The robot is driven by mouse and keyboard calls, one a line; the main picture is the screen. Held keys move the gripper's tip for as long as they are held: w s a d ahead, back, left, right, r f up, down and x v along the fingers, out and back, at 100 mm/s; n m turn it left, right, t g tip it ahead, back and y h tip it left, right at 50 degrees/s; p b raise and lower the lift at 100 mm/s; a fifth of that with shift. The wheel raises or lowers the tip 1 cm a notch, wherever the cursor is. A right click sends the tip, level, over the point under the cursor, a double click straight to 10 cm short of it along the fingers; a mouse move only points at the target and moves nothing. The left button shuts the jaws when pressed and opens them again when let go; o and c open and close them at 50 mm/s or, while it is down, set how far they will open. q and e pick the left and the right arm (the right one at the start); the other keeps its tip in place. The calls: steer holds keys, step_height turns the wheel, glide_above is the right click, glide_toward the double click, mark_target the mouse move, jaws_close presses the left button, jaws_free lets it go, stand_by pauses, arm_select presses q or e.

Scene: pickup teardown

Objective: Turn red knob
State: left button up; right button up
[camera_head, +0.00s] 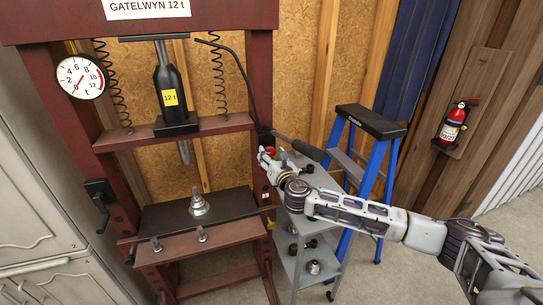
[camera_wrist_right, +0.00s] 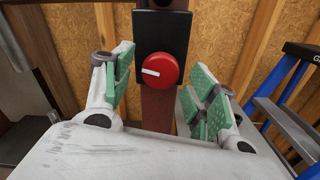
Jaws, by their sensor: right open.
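The red knob (camera_wrist_right: 160,70) is round with a white pointer mark and sits on a black plate (camera_wrist_right: 176,31) on the press's right post. The white mark points to the left in the right wrist view. My right gripper (camera_wrist_right: 163,98) is open, with green pads on either side of the knob's line and not touching it. In the head view my right gripper (camera_head: 267,160) is at the right post and hides most of the knob. My left gripper does not show.
The dark red press (camera_head: 190,123) holds a black bottle jack (camera_head: 168,82) and a dial gauge (camera_head: 80,76). A grey shelf cart (camera_head: 287,221) stands below my right arm. A blue stepladder (camera_head: 389,165) is right of it. A fire extinguisher (camera_head: 452,127) hangs on the wall.

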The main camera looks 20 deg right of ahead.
steer(key=c, duration=1)
steer(key=shift+c, duration=0.2)
